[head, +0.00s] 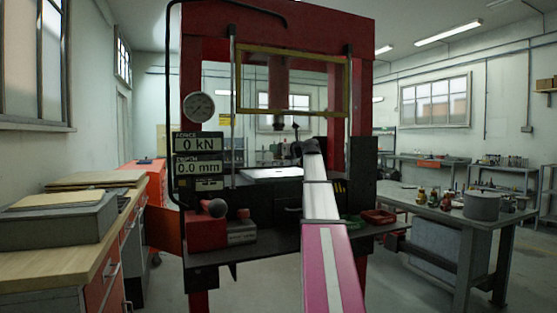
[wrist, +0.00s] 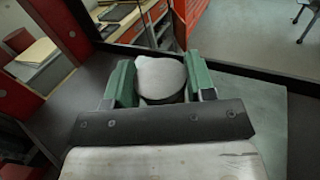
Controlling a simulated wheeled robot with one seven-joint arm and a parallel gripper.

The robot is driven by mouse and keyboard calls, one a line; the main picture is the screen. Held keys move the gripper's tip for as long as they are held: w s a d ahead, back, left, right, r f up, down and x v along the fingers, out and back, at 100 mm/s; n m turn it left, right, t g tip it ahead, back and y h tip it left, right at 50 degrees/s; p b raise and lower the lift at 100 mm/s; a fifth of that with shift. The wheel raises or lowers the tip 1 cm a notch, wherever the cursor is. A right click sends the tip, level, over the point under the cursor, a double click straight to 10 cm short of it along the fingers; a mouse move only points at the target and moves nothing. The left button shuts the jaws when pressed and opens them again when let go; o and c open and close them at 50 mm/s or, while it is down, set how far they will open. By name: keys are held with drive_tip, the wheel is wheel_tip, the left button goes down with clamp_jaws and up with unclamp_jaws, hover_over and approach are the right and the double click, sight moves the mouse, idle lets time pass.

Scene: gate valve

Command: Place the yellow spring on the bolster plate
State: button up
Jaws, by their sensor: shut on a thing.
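My gripper (wrist: 161,82) has its green fingers shut on a pale grey, rounded thing (wrist: 160,72) in the wrist view. It looks whitish, not yellow, and its lower part is hidden by my gripper. In the head view my gripper (head: 299,147) is small and dark, inside the red press frame; what it holds cannot be made out there. A bright flat plate (head: 270,173), seemingly the bolster plate, lies on the press bed below and left of it. A yellow spring cannot be clearly identified in either view.
The red press (head: 363,110) has uprights on both sides of my arm. A yellow-edged guard (head: 291,114) hangs across its opening. A wooden bench (head: 85,225) stands left. A grey table (head: 470,212) with several small items and a round pot (head: 482,206) stands right.

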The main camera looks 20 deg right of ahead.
sight(279, 158)
drive_tip(key=shift+d+f, duration=0.15)
drive_tip(key=shift+f, duration=1.95)
drive_tip(key=o, duration=1.1)
drive_tip(key=shift+f, duration=0.1)
drive_tip(key=shift+s, duration=0.1)
drive_tip(key=v, duration=1.1)
drive_tip(key=shift+s+d, duration=0.2)
drive_tip(key=shift+s, duration=0.15)
